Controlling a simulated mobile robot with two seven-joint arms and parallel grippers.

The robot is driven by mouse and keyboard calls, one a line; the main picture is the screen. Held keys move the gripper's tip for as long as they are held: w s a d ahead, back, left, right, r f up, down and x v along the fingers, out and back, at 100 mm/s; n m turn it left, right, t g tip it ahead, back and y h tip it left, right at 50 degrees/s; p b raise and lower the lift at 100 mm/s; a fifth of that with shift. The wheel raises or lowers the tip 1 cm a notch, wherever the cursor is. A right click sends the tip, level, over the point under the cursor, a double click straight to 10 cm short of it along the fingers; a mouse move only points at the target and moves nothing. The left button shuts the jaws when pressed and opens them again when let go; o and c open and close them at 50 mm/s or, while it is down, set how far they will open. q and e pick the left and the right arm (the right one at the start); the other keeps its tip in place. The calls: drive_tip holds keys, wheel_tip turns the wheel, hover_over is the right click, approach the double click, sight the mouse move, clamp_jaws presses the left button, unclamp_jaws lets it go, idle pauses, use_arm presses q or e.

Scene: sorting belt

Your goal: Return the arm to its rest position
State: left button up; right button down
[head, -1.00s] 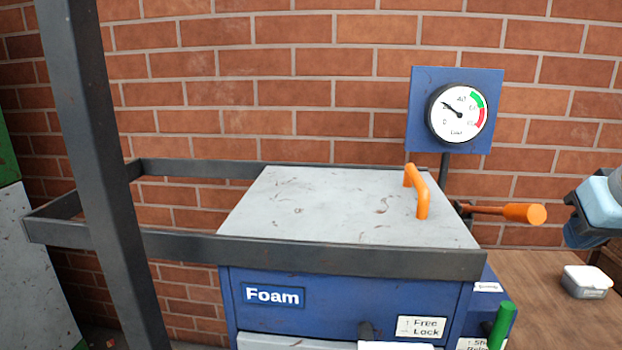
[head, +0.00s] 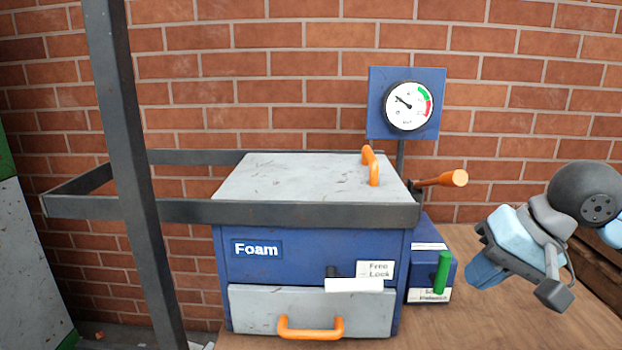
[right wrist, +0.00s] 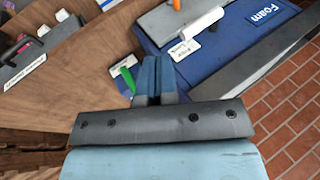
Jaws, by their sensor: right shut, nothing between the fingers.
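My right gripper (head: 472,280) hangs above the wooden table, to the right of the blue Foam machine (head: 290,262), with its forearm coming in from the right. In the right wrist view its blue fingers (right wrist: 154,68) are together with nothing between them. They point toward the green lever and the Foam machine. From this angle I cannot tell the exact gap to the machine, but no contact shows. My left gripper is in neither view.
The machine has a grey lid (head: 300,178), an orange-handled drawer (head: 255,308), a green lever (head: 442,272) and an orange side lever (head: 440,179). A gauge (head: 408,106) stands behind. A dark frame post (head: 130,170) rises at left. Bare table (right wrist: 75,95) shows left of my fingers.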

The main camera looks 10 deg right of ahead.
drive_tip(key=s+a+f+m+y, duration=0.1)
drive_tip(key=a+f+m+y, duration=0.1)
drive_tip(key=a+m+y, duration=0.65)
drive_tip(key=s+a+f+m+y, duration=0.1)
drive_tip(key=a+f+m+y, duration=0.2)
drive_tip(key=a+m+y, duration=0.6)
drive_tip(key=d+f+n+t+h, duration=0.2)
drive_tip(key=f+n+t+h, duration=0.55)
drive_tip(key=f+n, duration=0.6)
drive_tip(key=d+f+n+t+h, duration=0.35)
drive_tip(key=f+n+h, duration=0.65)
drive_tip(key=n, duration=0.7)
drive_tip(key=s+a+f+m+g, duration=0.2)
drive_tip(key=s+f+m+g, duration=0.2)
drive_tip(key=s+f+m, duration=0.35)
use_arm(q)
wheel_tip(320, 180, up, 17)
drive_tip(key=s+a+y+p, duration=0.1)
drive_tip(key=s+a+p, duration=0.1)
drive_tip(key=p, duration=2.5)
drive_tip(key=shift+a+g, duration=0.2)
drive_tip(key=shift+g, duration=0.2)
use_arm(e)
wheel_tip(320, 180, up, 16)
drive_tip(key=s+d+n+h, duration=0.1)
drive_tip(key=d, duration=0.1)
drive_tip(key=shift+s+f+h, duration=0.2)
drive_tip(key=shift+s+h, duration=0.1)
drive_tip(key=shift+s, duration=0.1)
